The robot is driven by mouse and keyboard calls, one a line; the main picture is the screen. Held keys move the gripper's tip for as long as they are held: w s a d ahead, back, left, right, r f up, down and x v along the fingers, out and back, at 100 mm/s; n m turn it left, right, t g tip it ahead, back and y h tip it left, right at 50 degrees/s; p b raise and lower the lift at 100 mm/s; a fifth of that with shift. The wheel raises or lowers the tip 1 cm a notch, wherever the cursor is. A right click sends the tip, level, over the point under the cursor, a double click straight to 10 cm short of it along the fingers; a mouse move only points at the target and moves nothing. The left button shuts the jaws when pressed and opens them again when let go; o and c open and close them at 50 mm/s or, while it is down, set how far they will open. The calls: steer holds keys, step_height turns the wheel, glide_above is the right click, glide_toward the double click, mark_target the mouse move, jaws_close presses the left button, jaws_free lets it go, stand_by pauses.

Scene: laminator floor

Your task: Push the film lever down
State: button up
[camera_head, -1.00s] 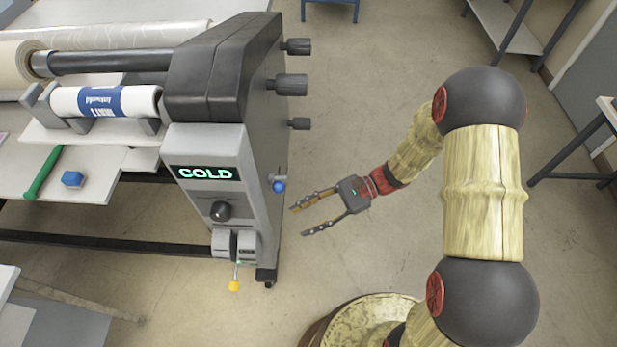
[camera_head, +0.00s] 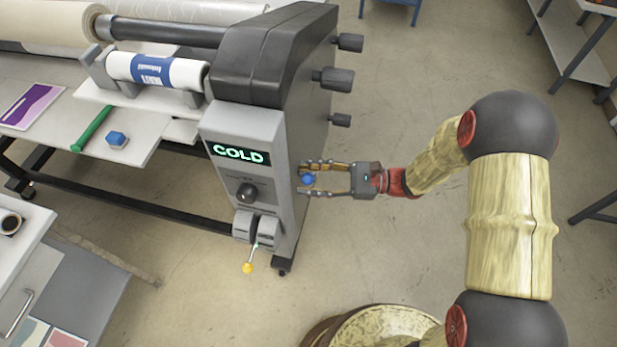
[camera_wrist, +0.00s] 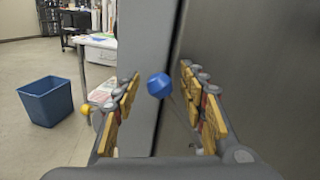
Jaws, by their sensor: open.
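The laminator's end housing (camera_head: 245,128) has a lit "COLD" display. A lever with a blue ball knob (camera_head: 309,179) is on its right side; the knob also shows in the wrist view (camera_wrist: 159,86). A second lever with a yellow ball knob (camera_head: 248,268) sticks out low on the front; that knob shows left of the left finger in the wrist view (camera_wrist: 86,109). I cannot tell from a label which is the film lever. My gripper (camera_head: 303,178) is open, with its fingers on either side of the blue knob. I see no clear contact.
A dark dial (camera_head: 246,193) is on the housing front, and several dark knobs (camera_head: 337,79) stick out of its side above my gripper. A blue bin (camera_wrist: 46,101) stands on the floor in the wrist view. The floor right of the machine is clear around my arm.

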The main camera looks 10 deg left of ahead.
steer(key=shift+a, duration=0.15)
steer(key=shift+c, duration=0.9)
jaws_close()
